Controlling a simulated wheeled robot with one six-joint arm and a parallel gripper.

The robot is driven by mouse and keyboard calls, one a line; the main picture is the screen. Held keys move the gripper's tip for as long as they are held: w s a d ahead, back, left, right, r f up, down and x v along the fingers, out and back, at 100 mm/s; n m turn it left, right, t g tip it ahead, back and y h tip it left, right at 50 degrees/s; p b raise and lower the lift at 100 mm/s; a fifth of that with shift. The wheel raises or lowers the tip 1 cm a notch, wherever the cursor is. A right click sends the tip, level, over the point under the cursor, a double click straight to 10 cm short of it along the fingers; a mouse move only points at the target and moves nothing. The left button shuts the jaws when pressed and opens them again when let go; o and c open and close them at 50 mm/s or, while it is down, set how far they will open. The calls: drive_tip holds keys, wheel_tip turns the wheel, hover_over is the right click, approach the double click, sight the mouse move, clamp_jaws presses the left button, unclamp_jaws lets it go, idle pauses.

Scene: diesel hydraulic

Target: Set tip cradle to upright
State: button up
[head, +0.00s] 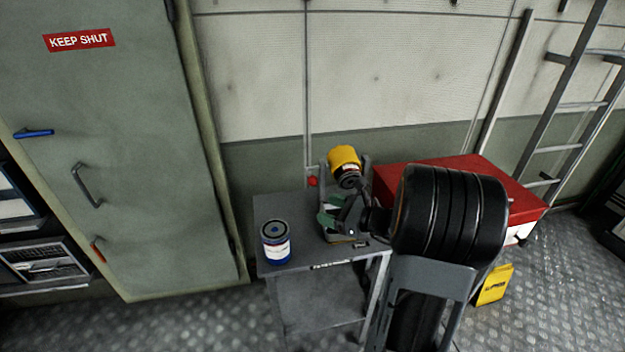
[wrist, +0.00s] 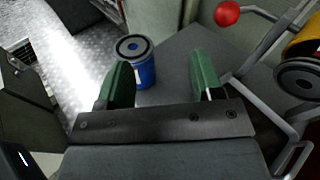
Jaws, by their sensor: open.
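The tip cradle (head: 365,172) is a grey metal frame on the small grey table. It holds a yellow container (head: 343,157) that looks tilted, its dark round end facing down and toward me. A lever with a red ball knob (head: 313,181) is at the cradle's left. In the wrist view the red knob (wrist: 227,13) is at the top, beyond and right of the right finger, and the yellow container (wrist: 305,42) is at the right edge. My gripper (wrist: 161,65) has green fingers, spread open and empty. In the head view my gripper (head: 330,209) is just in front of the cradle, whose lower part it hides.
A blue can (head: 276,246) stands on the table's (head: 285,207) front left; in the wrist view the can (wrist: 146,68) shows between my fingers, beyond them. A red-topped cabinet (head: 480,173) is right of the table. A grey locker (head: 110,150) stands left.

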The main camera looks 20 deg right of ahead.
sight(317, 182)
drive_tip(key=w+d+m+t+h, duration=0.1)
drive_tip(key=d+m+t+h, duration=0.1)
drive_tip(key=d+m+t, duration=0.3)
drive_tip(key=shift+g+h, duration=0.4)
drive_tip(key=shift+g, duration=0.3)
drive_tip(key=p+x, duration=0.1)
drive_tip(key=x, duration=0.7)
drive_tip(key=d+p+x, duration=0.1)
drive_tip(key=x, duration=0.4)
drive_tip(key=shift+w+p, duration=0.3)
drive_tip(key=shift+p, duration=0.05)
drive_tip(key=shift+c, duration=0.3)
drive_tip(key=c, duration=1.1)
drive_tip(key=shift+a, duration=0.1)
clamp_jaws()
